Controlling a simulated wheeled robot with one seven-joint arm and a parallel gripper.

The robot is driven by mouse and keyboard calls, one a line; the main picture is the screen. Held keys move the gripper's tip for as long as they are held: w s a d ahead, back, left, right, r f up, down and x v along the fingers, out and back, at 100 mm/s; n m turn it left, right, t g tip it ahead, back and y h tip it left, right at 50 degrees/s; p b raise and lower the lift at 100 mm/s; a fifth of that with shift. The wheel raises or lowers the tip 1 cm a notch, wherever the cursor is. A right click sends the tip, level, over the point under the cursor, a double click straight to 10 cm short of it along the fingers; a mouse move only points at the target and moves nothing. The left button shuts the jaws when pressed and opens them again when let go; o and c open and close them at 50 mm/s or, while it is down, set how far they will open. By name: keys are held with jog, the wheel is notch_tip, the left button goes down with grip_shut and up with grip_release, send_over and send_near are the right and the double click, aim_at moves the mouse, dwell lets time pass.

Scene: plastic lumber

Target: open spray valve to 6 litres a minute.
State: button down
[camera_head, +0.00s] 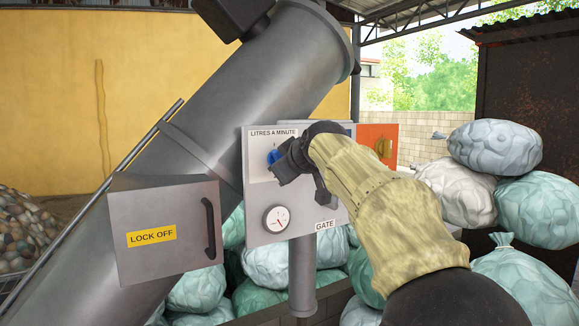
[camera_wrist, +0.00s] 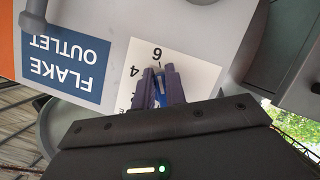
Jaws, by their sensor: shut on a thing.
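The blue spray valve knob (camera_head: 272,157) is on a grey panel (camera_head: 256,207) under the label "LITRES A MINUTE". In the wrist view, the knob (camera_wrist: 160,94) shows between the two purple fingers of my gripper (camera_wrist: 161,85), which is shut on it. The white scale card (camera_wrist: 190,72) shows a 4 and a 6, upside down. The fingers and knob reach toward the 6. The knob's exact pointing end and the rest of the scale are hidden by my gripper. My gripper (camera_head: 280,158) covers part of the knob in the head view.
A round gauge (camera_head: 277,219) and a "GATE" label (camera_head: 325,225) are low on the panel. A "LOCK OFF" box (camera_head: 165,230) with a black handle stands left. A blue "FLAKE OUTLET" sign (camera_wrist: 65,62) is beside the scale. Filled bags (camera_head: 495,148) are piled right.

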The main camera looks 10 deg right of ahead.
jog(key=shift+a+r, duration=0.15)
jog(key=shift+r, duration=0.3)
jog(key=c, duration=1.5)
grip_release()
jog(key=shift+o, duration=0.3)
jog(key=shift+w+a+f, duration=0.1)
jog(key=shift+a+f, duration=0.05)
jog(key=shift+a, duration=0.05)
jog(key=b+v, duration=0.6)
jog(key=v, duration=1.1)
jog(key=shift+d, duration=0.35)
jog(key=shift+s+f, duration=0.1)
jog(key=shift+s, duration=0.15)
